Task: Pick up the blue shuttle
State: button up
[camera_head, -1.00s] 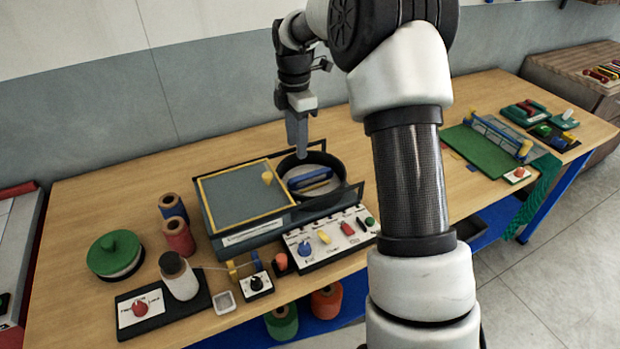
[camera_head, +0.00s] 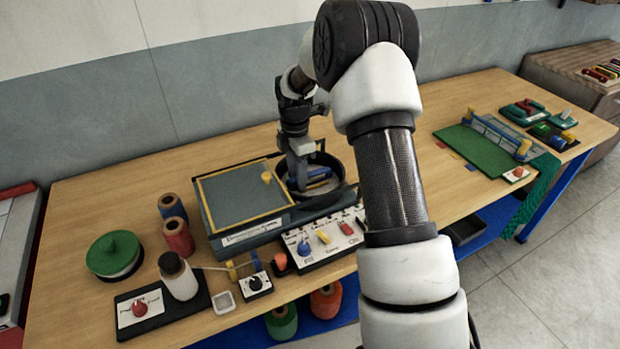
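A blue shuttle (camera_head: 318,174) lies inside a round dark bowl-like container (camera_head: 337,191) at the middle of the table. Only part of the shuttle shows, since my gripper covers its left side. My gripper (camera_head: 298,186) points down into this container, at or close beside the shuttle's left part. The fingers overlap in this view, so I cannot tell if they are open or shut, or whether they touch the shuttle. Other shuttle-like pieces lie on the board at the right, including a blue one (camera_head: 562,140).
A box with a yellow-framed grey lid (camera_head: 235,202) stands just left of the container. A panel with coloured knobs (camera_head: 323,240) is in front. Spools (camera_head: 178,236), a white bottle (camera_head: 178,276) and a green-lidded tin (camera_head: 114,255) stand left. A green mat (camera_head: 482,150) lies right.

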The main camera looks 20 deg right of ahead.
grip_shut()
